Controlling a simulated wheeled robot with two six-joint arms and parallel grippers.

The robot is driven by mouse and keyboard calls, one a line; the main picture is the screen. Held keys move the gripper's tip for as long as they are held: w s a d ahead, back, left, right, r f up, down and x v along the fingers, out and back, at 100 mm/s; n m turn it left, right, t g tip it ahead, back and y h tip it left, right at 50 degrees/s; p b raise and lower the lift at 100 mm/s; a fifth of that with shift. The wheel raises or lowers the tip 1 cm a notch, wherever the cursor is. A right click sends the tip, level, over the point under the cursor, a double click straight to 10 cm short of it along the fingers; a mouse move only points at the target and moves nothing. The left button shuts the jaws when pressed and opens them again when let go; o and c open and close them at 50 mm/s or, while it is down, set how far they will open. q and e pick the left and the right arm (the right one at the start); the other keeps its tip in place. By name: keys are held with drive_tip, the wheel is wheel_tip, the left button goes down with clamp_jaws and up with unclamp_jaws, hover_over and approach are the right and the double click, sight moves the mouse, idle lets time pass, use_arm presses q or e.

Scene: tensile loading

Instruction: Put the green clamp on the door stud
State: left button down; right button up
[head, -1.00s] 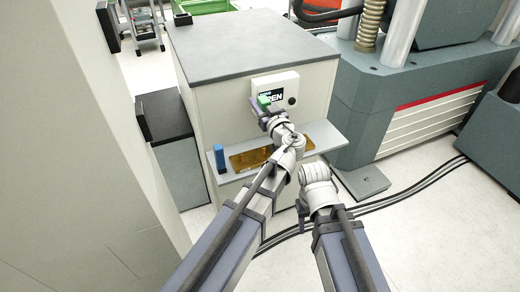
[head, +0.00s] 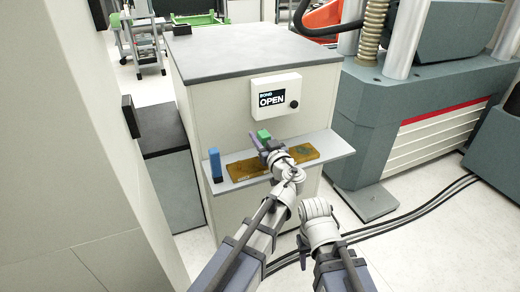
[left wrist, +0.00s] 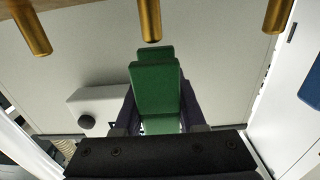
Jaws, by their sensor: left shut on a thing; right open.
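My left gripper (head: 264,146) is shut on the green clamp (head: 264,135) just above the shelf, below the display box. In the left wrist view the green clamp (left wrist: 157,90) sits between the dark fingers. The end of the middle brass stud (left wrist: 149,20) is close to the clamp's tip; whether they touch is unclear. Two more brass studs stand left (left wrist: 30,27) and right (left wrist: 277,15). I cannot tell which is the door stud. My right gripper (head: 303,243) is open, low beside the right arm, mostly hidden behind it.
A brown board (head: 243,167) lies on the grey shelf (head: 333,148), with a blue block (head: 215,164) at its left. The display box (head: 275,96) on the cabinet reads OPEN. A large grey machine (head: 410,120) stands right. Cables (head: 420,210) run across the floor.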

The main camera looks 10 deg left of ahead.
use_arm(q)
wheel_tip(320, 180, down, 4)
drive_tip(key=b, duration=0.3)
drive_tip(key=shift+r, duration=0.15)
drive_tip(key=shift+c, duration=2.4)
unclamp_jaws()
drive_tip(key=shift+f, duration=0.2)
drive_tip(key=shift+r, duration=0.1)
